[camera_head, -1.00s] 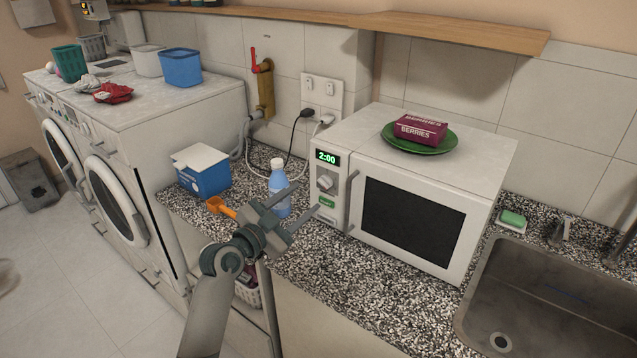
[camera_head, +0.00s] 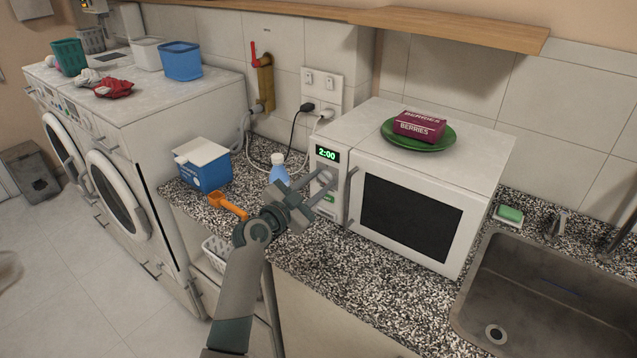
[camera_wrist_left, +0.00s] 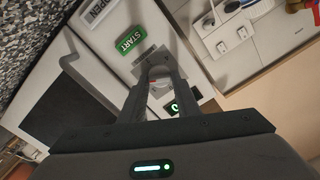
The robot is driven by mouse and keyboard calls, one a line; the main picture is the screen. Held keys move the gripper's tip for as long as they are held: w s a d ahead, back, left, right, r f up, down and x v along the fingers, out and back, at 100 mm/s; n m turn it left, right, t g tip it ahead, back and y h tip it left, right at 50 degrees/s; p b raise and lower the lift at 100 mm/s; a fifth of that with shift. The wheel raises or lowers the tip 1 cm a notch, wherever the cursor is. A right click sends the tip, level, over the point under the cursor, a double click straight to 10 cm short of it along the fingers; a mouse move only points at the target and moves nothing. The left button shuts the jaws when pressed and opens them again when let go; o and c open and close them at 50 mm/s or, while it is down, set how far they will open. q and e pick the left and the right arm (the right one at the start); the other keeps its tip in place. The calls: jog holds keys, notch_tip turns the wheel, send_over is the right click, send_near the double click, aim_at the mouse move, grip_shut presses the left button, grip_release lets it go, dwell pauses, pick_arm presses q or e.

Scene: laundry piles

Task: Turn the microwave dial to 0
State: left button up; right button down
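The white microwave (camera_head: 425,170) stands on the speckled counter, its green display (camera_head: 327,155) reading 2:00. Its dial sits below the display and is mostly hidden by my left gripper (camera_head: 326,180) in the head view. In the left wrist view, the two fingers of my left gripper (camera_wrist_left: 159,72) reach the control panel and stand apart, with the dial (camera_wrist_left: 159,88) partly visible between them. I cannot tell whether they touch it. The green START button (camera_wrist_left: 131,40) and the OPEN button (camera_wrist_left: 97,14) are beside the fingers. My right gripper is out of view.
The microwave door handle (camera_head: 350,194) is close to the gripper's right. A bottle (camera_head: 279,170), an orange scoop (camera_head: 228,205) and a blue box (camera_head: 203,168) stand or lie to the left. A green plate (camera_head: 440,145) with a berries box is on top. The sink (camera_head: 550,290) is at right.

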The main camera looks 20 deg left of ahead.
pick_arm(q)
jog(key=c, duration=0.4)
